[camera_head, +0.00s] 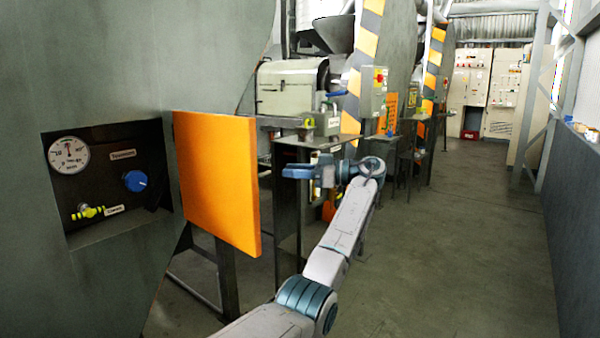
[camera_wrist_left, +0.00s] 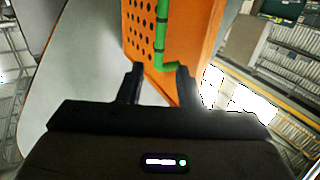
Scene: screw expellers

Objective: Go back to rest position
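My left gripper (camera_head: 298,173) is out in front in the head view, on an arm reaching up from the bottom. It points left, to the right of an open orange door panel (camera_head: 215,182). In the left wrist view, the two dark fingers of the gripper (camera_wrist_left: 159,84) are spread apart with nothing held between them. Beyond them is an orange panel with holes (camera_wrist_left: 146,35) and a green bar (camera_wrist_left: 162,30) along it. I cannot tell whether a fingertip touches this panel. My right gripper is in neither view.
A recess in the grey machine wall on the left holds a gauge (camera_head: 69,155), a blue knob (camera_head: 135,181) and a yellow-green valve (camera_head: 88,212). Dark metal stands (camera_head: 290,210) and machines line the left side. The floor aisle (camera_head: 450,230) on the right is clear.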

